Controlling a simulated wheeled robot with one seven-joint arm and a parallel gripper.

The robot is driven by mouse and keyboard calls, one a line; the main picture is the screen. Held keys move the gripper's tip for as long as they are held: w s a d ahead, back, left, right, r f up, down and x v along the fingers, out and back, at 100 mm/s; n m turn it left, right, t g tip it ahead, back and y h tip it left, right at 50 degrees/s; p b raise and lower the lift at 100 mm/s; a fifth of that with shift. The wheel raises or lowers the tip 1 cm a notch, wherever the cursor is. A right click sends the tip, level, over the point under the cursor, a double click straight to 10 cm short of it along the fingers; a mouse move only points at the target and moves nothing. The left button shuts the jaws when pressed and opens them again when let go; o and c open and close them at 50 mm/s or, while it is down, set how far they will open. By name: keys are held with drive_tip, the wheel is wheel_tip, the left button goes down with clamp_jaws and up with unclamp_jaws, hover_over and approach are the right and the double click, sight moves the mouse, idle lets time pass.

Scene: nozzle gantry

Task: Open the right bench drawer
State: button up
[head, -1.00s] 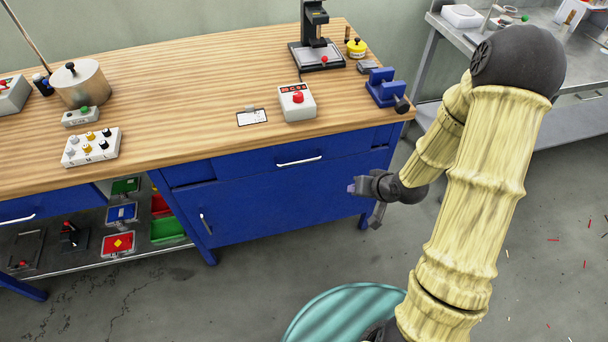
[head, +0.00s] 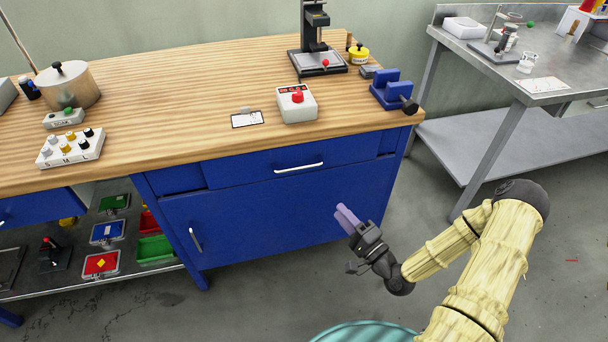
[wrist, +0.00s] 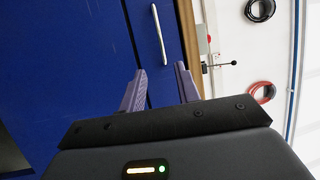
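The right bench drawer (head: 245,171) is a blue front under the wooden top, flush with the cabinet and closed. Its silver bar handle (head: 299,168) is bare and untouched. My gripper (head: 343,211) has purple fingers and is in front of the blue cabinet door, below and to the right of the handle. In the wrist view the fingers of my gripper (wrist: 160,72) are apart with nothing between them. The drawer handle (wrist: 160,35) shows there beyond the fingertips, roughly in line with the gap.
The cabinet door (head: 270,220) below has its own upright handle (head: 195,240). A blue vise (head: 395,92) sits at the bench's right corner. A white box with a red button (head: 296,104) stands above the drawer. A steel table (head: 500,75) stands right.

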wheel_tip(320, 180, up, 3)
hover_over(304, 172)
drive_tip(key=s, duration=0.5)
drive_tip(key=shift+s, duration=0.1)
clamp_jaws()
